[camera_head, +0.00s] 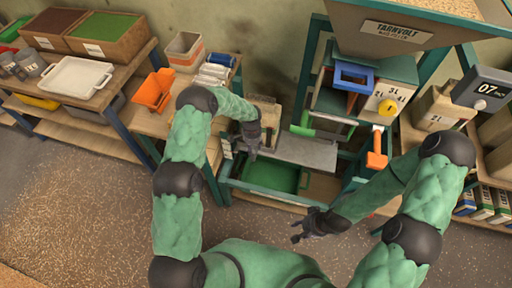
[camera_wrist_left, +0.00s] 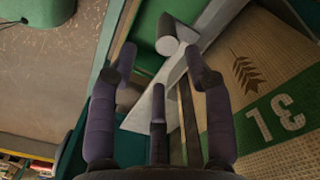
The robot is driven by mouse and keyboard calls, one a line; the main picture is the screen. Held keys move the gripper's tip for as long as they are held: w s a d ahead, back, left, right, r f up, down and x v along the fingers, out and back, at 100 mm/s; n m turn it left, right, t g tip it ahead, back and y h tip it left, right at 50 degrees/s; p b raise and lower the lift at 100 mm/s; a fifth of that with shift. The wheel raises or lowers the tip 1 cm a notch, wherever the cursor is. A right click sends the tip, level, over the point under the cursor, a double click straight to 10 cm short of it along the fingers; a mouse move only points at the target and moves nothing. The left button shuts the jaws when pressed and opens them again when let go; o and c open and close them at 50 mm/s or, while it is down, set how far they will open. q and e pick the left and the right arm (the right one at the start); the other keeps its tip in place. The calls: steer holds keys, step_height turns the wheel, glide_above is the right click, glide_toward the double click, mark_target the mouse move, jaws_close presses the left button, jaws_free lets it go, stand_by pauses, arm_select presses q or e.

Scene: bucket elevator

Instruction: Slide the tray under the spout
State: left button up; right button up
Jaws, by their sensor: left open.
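A blue rectangular spout frame (camera_head: 354,76) sits below the large hopper (camera_head: 395,38). Under it, a grey flat tray-like plate (camera_head: 308,151) lies above a green-lined bin (camera_head: 270,176). The grey plate also shows in the left wrist view (camera_wrist_left: 150,103), along with a grey cylindrical end (camera_wrist_left: 166,36). My left gripper (camera_head: 250,152) is at the left end of the plate. In the left wrist view its fingers (camera_wrist_left: 155,85) are spread, with the plate's edge beyond and between them; contact cannot be told. My right gripper (camera_head: 308,226) is open and empty in front of the bin.
A white tray (camera_head: 76,77) stands on the left bench. A sack (camera_wrist_left: 270,85) borders my left gripper. The front floor is clear.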

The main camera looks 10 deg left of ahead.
mark_target(253, 157)
arm_select(q)
steer(key=shift+w+a+r, duration=0.1)
steer(key=shift+w, duration=0.35)
step_height(253, 157, down, 11)
steer(key=b, duration=0.3)
steer(key=shift+r, duration=0.15)
jaws_close()
